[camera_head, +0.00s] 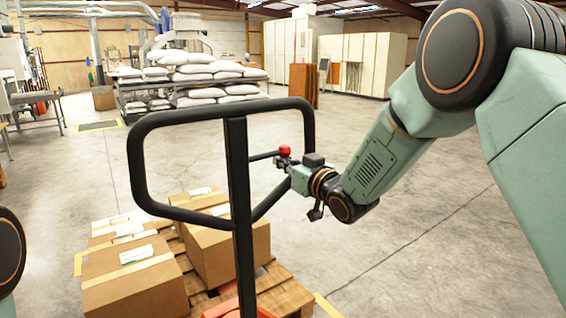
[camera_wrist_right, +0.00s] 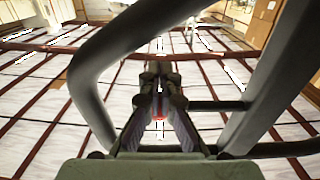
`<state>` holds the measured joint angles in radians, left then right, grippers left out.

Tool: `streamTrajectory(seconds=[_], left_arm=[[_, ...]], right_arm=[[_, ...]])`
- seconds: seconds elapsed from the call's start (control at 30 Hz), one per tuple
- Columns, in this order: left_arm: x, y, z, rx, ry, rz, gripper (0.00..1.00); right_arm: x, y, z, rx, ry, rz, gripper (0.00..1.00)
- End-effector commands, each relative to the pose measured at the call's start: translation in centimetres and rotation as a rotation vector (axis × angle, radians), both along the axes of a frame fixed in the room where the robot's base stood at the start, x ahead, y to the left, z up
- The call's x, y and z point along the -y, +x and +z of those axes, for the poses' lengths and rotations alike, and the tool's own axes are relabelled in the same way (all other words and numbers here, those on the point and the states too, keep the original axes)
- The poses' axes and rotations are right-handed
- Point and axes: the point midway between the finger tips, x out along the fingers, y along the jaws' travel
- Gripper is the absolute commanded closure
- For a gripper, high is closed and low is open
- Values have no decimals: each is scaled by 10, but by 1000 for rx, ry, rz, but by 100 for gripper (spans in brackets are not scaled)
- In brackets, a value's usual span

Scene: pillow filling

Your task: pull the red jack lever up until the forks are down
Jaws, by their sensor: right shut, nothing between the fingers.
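The red knob of the jack lever (camera_head: 285,151) shows beside the black loop handle (camera_head: 305,125) of the pallet jack. A short dark rod (camera_head: 264,156) runs from the handle's post towards the knob. My right gripper (camera_head: 285,162) is at the knob, with its fingertips right at or just below it; I cannot tell whether they touch. In the right wrist view the fingers (camera_wrist_right: 160,78) are close together, with a little red (camera_wrist_right: 158,103) showing between them. They hold nothing. My left gripper is out of view. The forks are hidden under the load.
Cardboard boxes (camera_head: 135,275) lie on a wooden pallet (camera_head: 283,290) below the handle. The handle's upright post (camera_head: 241,210) and loop stand close to my right gripper. White sacks (camera_head: 205,72) are stacked at the back. The floor on the right is clear.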

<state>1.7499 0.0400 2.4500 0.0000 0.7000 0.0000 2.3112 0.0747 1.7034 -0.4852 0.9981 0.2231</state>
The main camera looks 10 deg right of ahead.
Motion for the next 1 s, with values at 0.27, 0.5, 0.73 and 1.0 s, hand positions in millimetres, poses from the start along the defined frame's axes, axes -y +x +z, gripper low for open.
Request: streamTrajectory(seconds=[0.27,0.5,0.73,1.0], left_arm=[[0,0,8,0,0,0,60],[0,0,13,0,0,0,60],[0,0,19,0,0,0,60],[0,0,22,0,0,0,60]], right_arm=[[0,0,12,5,1,0,100],[0,0,20,6,1,0,100],[0,1,27,7,1,0,100],[0,1,31,8,2,0,100]])
